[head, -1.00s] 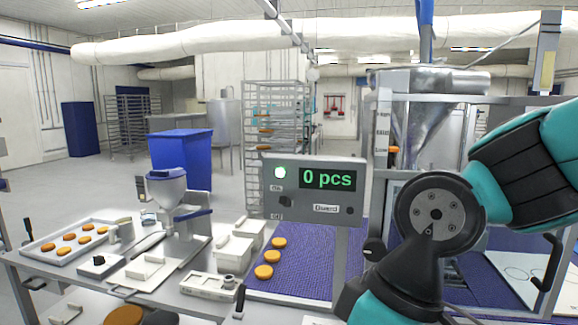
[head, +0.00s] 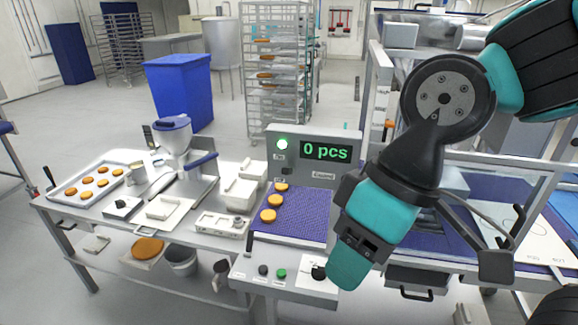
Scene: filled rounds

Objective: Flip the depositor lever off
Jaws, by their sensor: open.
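A grey panel (head: 344,178) stands behind the purple belt. It has a lit green lamp, a green "0 pcs" display (head: 326,151) and a small dark switch lever (head: 287,170) between small labels, the upper reading "On". The lever's exact position is too small to tell. I cannot tell from the labels whether this is the depositor's lever. My teal and black arm crosses the right side, its lower link just right of the panel and above the front control box. My gripper's fingers do not show.
A control box (head: 265,284) with black and green buttons is at the front. The purple belt (head: 305,225) carries three orange rounds (head: 268,216). A tray (head: 70,198) of rounds and a blue-topped hopper machine (head: 174,140) stand left. A blue bin (head: 180,90) and rack (head: 275,70) are behind.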

